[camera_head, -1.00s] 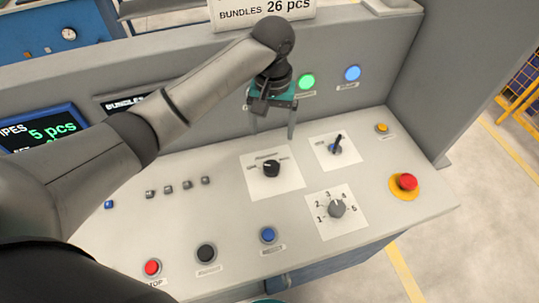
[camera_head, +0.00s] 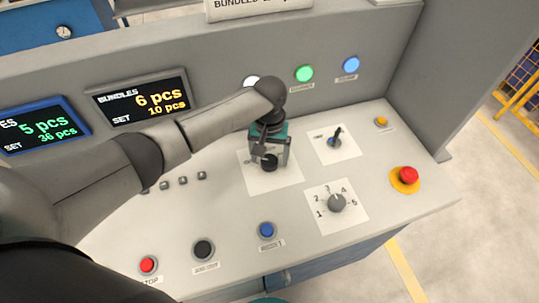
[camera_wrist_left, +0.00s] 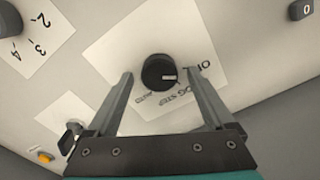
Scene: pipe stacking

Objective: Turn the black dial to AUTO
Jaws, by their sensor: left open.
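The black dial (camera_head: 269,162) sits on a white square plate (camera_head: 288,180) on the sloped panel, partly hidden by my left gripper in the head view. My left gripper (camera_head: 271,157) is over it, pointing down. In the left wrist view the dial (camera_wrist_left: 159,72) lies between the two open fingers (camera_wrist_left: 158,78), with a gap on each side. Its white mark points right, towards a partly hidden label beginning with O. A label reading "OG STEP" shows below right, and a small blurred label below left. My right gripper is not in view.
Close by are a small lever switch (camera_head: 335,141), a numbered grey knob (camera_head: 337,203), a red emergency button (camera_head: 407,175) and a blue button (camera_head: 266,230). Red (camera_head: 148,265) and black (camera_head: 203,250) buttons are at the front left. The panel's vertical back wall rises behind the dial.

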